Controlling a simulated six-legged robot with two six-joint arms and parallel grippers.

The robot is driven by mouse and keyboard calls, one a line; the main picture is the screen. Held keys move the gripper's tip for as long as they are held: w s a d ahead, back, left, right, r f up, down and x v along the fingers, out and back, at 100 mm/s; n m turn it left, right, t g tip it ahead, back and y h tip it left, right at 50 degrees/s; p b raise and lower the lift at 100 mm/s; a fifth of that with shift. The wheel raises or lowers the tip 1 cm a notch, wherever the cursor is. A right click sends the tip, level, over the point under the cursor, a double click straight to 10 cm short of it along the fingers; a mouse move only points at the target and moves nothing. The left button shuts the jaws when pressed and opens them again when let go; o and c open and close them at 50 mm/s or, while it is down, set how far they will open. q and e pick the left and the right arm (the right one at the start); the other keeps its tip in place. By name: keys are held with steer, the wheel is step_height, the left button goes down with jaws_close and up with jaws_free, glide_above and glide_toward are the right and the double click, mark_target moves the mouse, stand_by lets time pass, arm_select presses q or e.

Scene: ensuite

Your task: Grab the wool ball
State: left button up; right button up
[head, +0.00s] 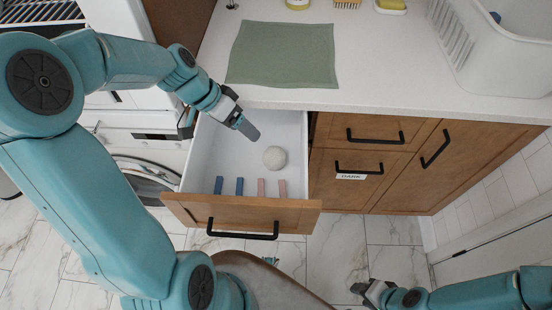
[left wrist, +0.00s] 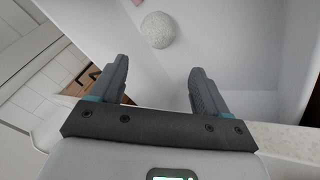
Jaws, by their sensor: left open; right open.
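The wool ball (head: 274,158) is a round, off-white ball lying in the open white drawer (head: 215,158), right of its middle. It also shows in the left wrist view (left wrist: 158,30), ahead of the fingertips. My left gripper (head: 218,128) is over the left back part of the drawer, to the left of the ball and apart from it. In the left wrist view its two fingers (left wrist: 156,75) are spread with nothing between them. My right gripper (head: 368,291) is low at the right, over the floor and far from the drawer; nothing shows in it.
Two blue pegs (head: 229,187) and two pink pegs (head: 272,188) lie along the drawer's front. The counter (head: 380,70) above holds a green cloth (head: 283,55), a white basket (head: 490,50) and a yellow soap (head: 391,4). A washing machine (head: 145,180) stands left.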

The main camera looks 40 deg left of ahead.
mark_target(269, 153)
arm_select(q)
steer(key=x, duration=0.8)
steer(key=shift+d+f+b, duration=0.2)
steer(key=shift+f+b, duration=0.05)
steer(key=shift+b, duration=0.05)
steer(key=shift+d+f, duration=0.3)
steer(key=shift+f, duration=0.15)
steer(key=x, duration=0.4)
steer(key=shift+w+f, duration=0.15)
steer(key=shift+f, duration=0.05)
steer(key=shift+d, duration=0.1)
steer(key=c, duration=0.7)
